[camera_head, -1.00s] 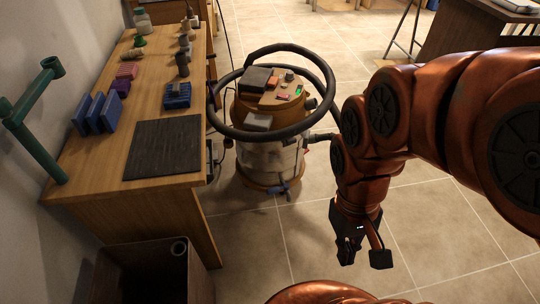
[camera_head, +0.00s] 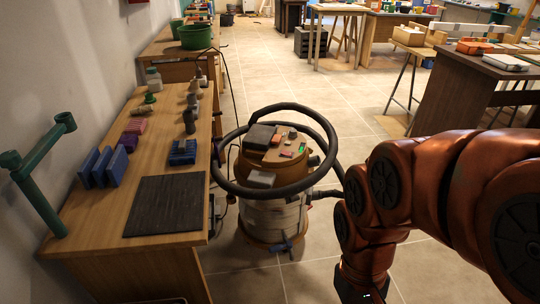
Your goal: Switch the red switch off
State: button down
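A shop vacuum (camera_head: 272,215) with a brown and cream body stands on the floor right of the workbench, with a black hose looped around its top.
The wooden workbench (camera_head: 90,225) on the left carries a dark mat (camera_head: 166,205), blue blocks (camera_head: 103,167) and small bottles. The hose (camera_head: 325,130) sticks out around the vacuum. A dark table (camera_head: 478,75) stands at the right. Tiled floor beyond the vacuum is clear.

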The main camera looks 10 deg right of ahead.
aim_at(284, 153)
jog(key=z, duration=0.2)
jog(key=i, duration=0.95)
jog(key=u, duration=0.95)
